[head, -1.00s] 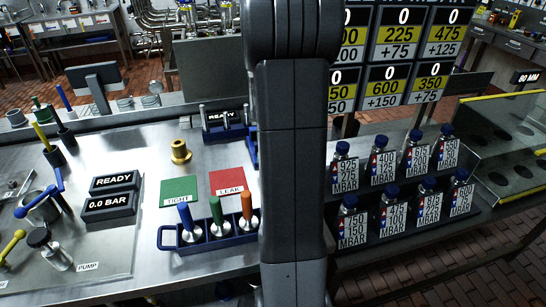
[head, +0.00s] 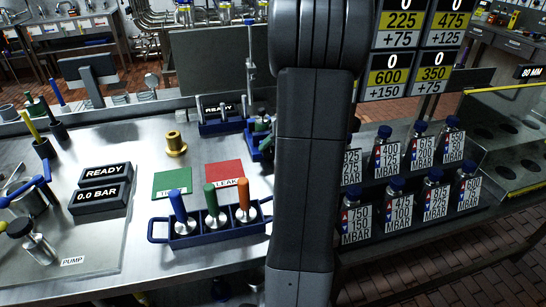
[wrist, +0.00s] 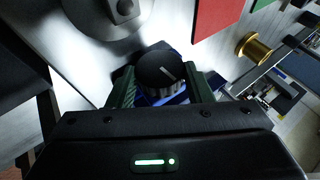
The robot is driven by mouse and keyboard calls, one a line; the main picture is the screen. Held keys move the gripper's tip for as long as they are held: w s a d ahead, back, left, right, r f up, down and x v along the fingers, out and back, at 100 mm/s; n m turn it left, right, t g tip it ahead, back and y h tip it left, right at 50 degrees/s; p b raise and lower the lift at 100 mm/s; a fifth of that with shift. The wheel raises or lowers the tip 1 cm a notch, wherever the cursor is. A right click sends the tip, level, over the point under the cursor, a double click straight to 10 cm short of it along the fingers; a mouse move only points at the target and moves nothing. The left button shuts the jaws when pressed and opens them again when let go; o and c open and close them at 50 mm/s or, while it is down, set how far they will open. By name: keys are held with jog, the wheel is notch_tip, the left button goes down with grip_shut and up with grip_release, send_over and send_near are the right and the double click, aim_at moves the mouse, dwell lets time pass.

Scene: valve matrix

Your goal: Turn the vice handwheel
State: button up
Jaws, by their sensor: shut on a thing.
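The black ribbed handwheel (wrist: 160,70) with a white pointer line shows in the middle of the wrist view, with part of the blue vice (wrist: 178,98) below it. My gripper (wrist: 162,84) has green-padded fingers on both sides of the handwheel and is shut on it. In the head view the blue vice (head: 253,138) is partly hidden behind my arm. A green fingertip part of my gripper (head: 262,125) shows beside it, and the handwheel itself is hidden there.
A blue rack (head: 182,240) holds blue, green and orange-handled plugs at the front. Green (head: 172,181) and red (head: 222,172) cards and a brass fitting (head: 175,143) lie left of the vice. Labelled bottles (head: 432,193) stand on the right. A display (head: 104,183) sits at left.

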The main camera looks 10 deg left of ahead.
jog(key=y+b, duration=0.2)
jog(key=m+g+y+b, duration=0.1)
jog(key=shift+w+d+f+y, duration=0.15)
jog(key=shift+d+f+y, duration=0.2)
jog(key=shift+f+y, duration=0.05)
jog(key=shift+g+y+b, duration=0.3)
jog(key=shift+y+b, duration=0.2)
jog(key=shift+y, duration=0.4)
jog(key=shift+m, duration=0.3)
jog(key=o, duration=1)
